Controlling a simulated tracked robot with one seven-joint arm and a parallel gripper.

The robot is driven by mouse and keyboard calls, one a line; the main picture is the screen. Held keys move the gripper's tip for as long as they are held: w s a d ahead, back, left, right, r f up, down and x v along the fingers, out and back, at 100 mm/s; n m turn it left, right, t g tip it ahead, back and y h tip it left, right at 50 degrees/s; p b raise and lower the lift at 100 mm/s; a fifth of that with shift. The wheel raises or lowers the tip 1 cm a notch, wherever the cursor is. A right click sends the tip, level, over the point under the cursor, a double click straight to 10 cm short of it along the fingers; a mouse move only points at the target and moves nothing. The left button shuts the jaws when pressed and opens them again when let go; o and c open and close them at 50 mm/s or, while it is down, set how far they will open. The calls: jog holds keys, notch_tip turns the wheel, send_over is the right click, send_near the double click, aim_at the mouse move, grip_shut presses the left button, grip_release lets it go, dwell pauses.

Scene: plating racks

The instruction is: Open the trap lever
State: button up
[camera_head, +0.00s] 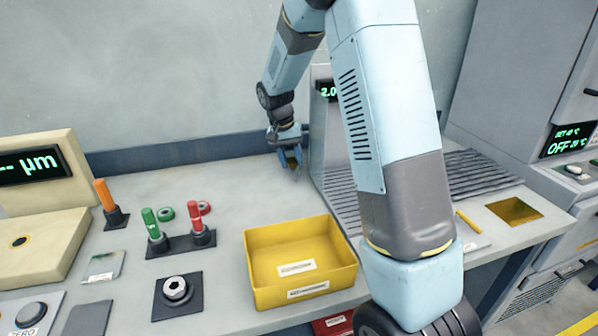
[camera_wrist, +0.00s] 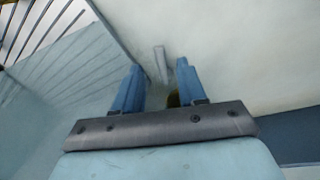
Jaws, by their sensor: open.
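My gripper (camera_head: 293,172) is at the back of the bench, beside the left side of the grey machine (camera_head: 328,125). In the wrist view its two blue fingers (camera_wrist: 156,82) are apart. A slim pale grey bar (camera_wrist: 160,64) shows just beyond and between the fingertips, apparently apart from them; it may be the trap lever, but I cannot tell for sure. A small dark yellowish thing (camera_wrist: 173,99) shows partly behind the right finger. No lever is clearly seen in the head view, where my arm hides part of the machine.
A yellow bin (camera_head: 262,290) stands at the bench front. Left of it are red (camera_head: 195,215), green (camera_head: 150,223) and orange (camera_head: 104,195) handles and a gauge display (camera_head: 32,165). A ribbed grey slope (camera_head: 480,172) and yellow square recess (camera_head: 515,211) lie right.

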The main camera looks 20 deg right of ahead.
aim_at(297, 176)
jog(key=shift+s+d+f, duration=0.1)
jog(key=shift+d+f, duration=0.15)
jog(key=shift+f, duration=0.95)
jog(key=shift+s+d+f, duration=0.1)
jog(key=shift+d+f, duration=0.1)
jog(key=shift+f, duration=0.95)
jog(key=shift+c, duration=0.2)
grip_shut()
